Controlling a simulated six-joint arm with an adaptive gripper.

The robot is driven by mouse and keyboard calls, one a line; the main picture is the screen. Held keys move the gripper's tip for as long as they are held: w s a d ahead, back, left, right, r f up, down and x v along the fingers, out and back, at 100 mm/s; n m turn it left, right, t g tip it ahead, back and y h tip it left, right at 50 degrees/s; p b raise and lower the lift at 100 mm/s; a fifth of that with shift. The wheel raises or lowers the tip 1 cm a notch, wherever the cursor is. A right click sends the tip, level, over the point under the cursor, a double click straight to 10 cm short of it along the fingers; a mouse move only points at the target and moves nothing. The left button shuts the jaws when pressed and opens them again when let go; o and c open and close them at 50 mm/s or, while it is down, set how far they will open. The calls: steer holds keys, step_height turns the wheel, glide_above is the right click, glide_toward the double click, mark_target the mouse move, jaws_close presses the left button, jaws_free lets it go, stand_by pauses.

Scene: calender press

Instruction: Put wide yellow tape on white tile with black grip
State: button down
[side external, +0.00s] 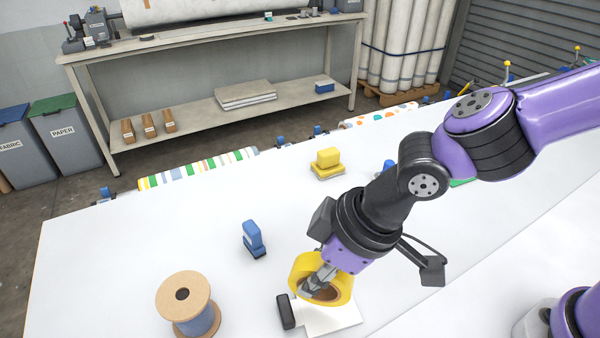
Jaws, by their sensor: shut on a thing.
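The wide yellow tape (342,292) is a thick yellow ring with a brown inner core. My gripper (318,284) is shut on its left side wall, with a finger inside the ring. The tape is tilted and sits over the white tile (335,322), covering the tile's far part. Whether the tape touches the tile I cannot tell. The tile lies flat on the white table, and its black grip (286,311) stands at its left edge, left of the tape.
A wooden spool with blue winding (187,300) stands front left. A blue block-like tool (253,239) stands left of my gripper, and a yellow one (327,162) sits farther back. Striped rolls (200,169) line the table's far edge. The table's left part is largely clear.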

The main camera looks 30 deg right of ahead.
steer(key=shift+f, duration=1.65)
steer(key=shift+f, duration=0.15)
steer(key=c, duration=0.6)
jaws_free()
steer(key=v, duration=1.1)
steer(key=shift+d+r, duration=0.1)
steer(key=shift+r, duration=0.35)
steer(key=d+r+m+h, duration=0.1)
steer(key=d+m, duration=0.2)
steer(key=d, duration=0.4)
steer(key=d+m+t+h, duration=0.1)
steer(key=d+m, duration=0.2)
steer(key=d, duration=0.4)
steer(key=d+r+m+t+h, duration=0.1)
steer(key=d+m, duration=0.2)
steer(key=d, duration=0.4)
steer(key=shift+s+d+r, duration=0.25)
steer(key=shift+s+r, duration=0.15)
